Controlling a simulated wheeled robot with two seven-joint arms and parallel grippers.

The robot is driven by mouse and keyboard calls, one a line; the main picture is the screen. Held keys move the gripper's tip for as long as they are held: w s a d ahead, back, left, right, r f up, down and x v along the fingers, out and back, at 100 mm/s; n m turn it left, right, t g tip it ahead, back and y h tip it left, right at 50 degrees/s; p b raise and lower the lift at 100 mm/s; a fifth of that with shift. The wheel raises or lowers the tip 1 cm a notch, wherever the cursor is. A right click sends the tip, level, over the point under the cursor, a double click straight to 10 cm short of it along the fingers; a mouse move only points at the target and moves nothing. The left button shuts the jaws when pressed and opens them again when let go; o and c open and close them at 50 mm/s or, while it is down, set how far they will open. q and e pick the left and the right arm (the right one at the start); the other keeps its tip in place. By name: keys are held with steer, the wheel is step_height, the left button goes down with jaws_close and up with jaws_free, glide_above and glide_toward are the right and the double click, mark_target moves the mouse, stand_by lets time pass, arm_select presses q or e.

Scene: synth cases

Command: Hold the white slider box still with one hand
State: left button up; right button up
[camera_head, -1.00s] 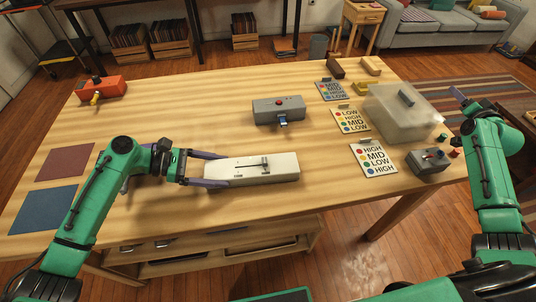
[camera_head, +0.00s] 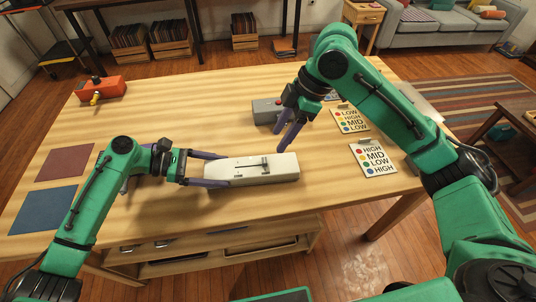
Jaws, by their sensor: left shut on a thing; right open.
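The white slider box (camera_head: 252,177) lies on the wooden table near its front edge, with a dark slot and a small slider on its top. My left gripper (camera_head: 212,170) is shut on the left end of the box, one finger on each side. My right gripper (camera_head: 285,140) is open and empty, fingers pointing down, above and behind the right end of the box. It appears apart from the box.
A grey box (camera_head: 265,110) is partly hidden behind my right gripper. Cards with coloured dots, such as the front card (camera_head: 372,157), lie to the right. An orange box (camera_head: 100,88) stands at the back left. A blue mat (camera_head: 43,209) and a brown mat (camera_head: 66,162) lie at the left.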

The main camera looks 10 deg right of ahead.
mark_target(265, 159)
steer(key=x, duration=0.8)
steer(key=shift+w+a+f, duration=0.1)
steer(key=shift+a+f, duration=0.05)
steer(key=shift+f, duration=0.15)
steer(key=shift+c, duration=0.3)
jaws_close()
stand_by(0.5)
